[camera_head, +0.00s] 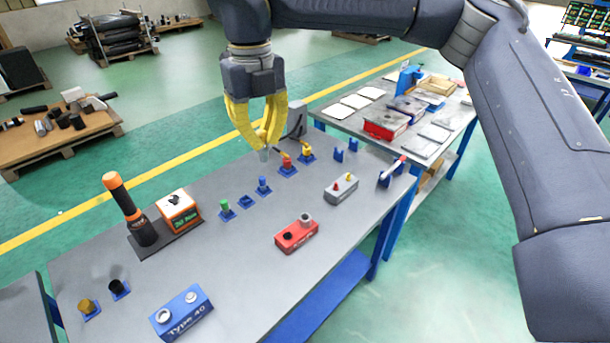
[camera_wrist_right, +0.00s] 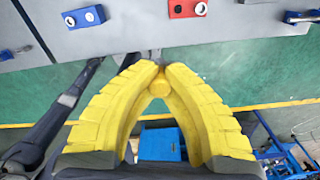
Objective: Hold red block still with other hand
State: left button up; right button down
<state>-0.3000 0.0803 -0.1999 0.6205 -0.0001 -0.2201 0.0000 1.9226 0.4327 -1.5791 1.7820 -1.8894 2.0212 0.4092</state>
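The red block (camera_head: 297,234) sits on the grey table, with a grey round piece standing up from its top and a dark hole beside it. It also shows at the top edge of the right wrist view (camera_wrist_right: 188,8). My right gripper (camera_head: 265,140) has yellow fingers pointing down behind the red block, well apart from it. In the right wrist view its fingertips (camera_wrist_right: 150,68) close around a small yellow round part (camera_wrist_right: 156,82). A greyish tip (camera_head: 264,156) shows below them. Neither hand touches the red block. My left gripper is not in view.
A blue block (camera_head: 182,312) lies front left and a grey block (camera_head: 341,188) to the right. Several coloured pieces in blue holders line the back. An orange box (camera_head: 178,212) and a black-orange tool (camera_head: 131,205) stand at left. The table around the red block is clear.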

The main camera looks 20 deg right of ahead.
jog(key=w+d+f, duration=0.4)
jog(key=d+f, duration=0.1)
jog(key=f, duration=0.4)
jog(key=w+d+f+m, duration=0.1)
jog(key=w+d+f, duration=0.3)
jog(key=f, duration=0.5)
jog(key=shift+d+f, duration=0.4)
jog(key=shift+d, duration=0.55)
jog(key=shift+t, duration=0.3)
jog(key=shift+f, duration=2.55)
